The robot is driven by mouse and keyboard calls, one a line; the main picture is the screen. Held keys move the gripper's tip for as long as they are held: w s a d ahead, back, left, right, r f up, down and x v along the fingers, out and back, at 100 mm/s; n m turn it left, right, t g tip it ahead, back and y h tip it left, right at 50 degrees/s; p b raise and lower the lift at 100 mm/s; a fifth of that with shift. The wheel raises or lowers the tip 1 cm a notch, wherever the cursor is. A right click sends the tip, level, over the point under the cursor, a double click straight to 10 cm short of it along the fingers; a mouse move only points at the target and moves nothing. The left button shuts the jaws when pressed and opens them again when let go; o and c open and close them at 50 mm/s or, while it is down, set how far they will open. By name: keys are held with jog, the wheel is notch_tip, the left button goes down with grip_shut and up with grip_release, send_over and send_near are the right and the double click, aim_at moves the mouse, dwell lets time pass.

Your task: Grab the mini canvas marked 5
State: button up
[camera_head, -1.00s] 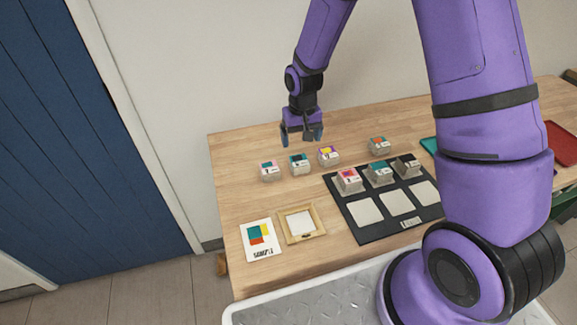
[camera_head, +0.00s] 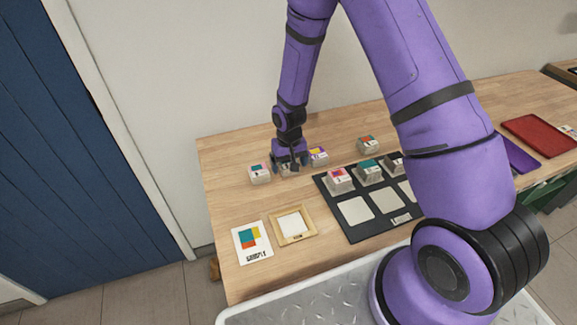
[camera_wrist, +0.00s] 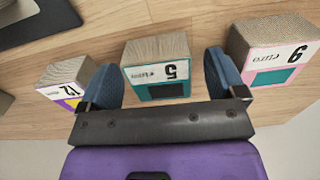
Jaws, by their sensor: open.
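The mini canvas marked 5 (camera_wrist: 157,72) is a small block with a teal edge and a white label, and it stands between my two fingers in the wrist view. My gripper (camera_wrist: 161,85) is open, with a blue-padded finger on each side of the block and a gap to each. In the head view my gripper (camera_head: 290,163) is low over the table in the row of blocks and hides most of this canvas.
A black tray (camera_head: 328,198) holds several blocks. A wooden frame (camera_head: 274,231) and a sample card (camera_head: 252,242) lie in front on the table (camera_head: 222,190).

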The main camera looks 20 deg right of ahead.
jog(key=shift+f, duration=0.3)
jog(key=shift+c, duration=0.2)
jog(key=c, duration=1)
jog(key=shift+o, duration=0.2)
jog(key=shift+r, duration=0.15)
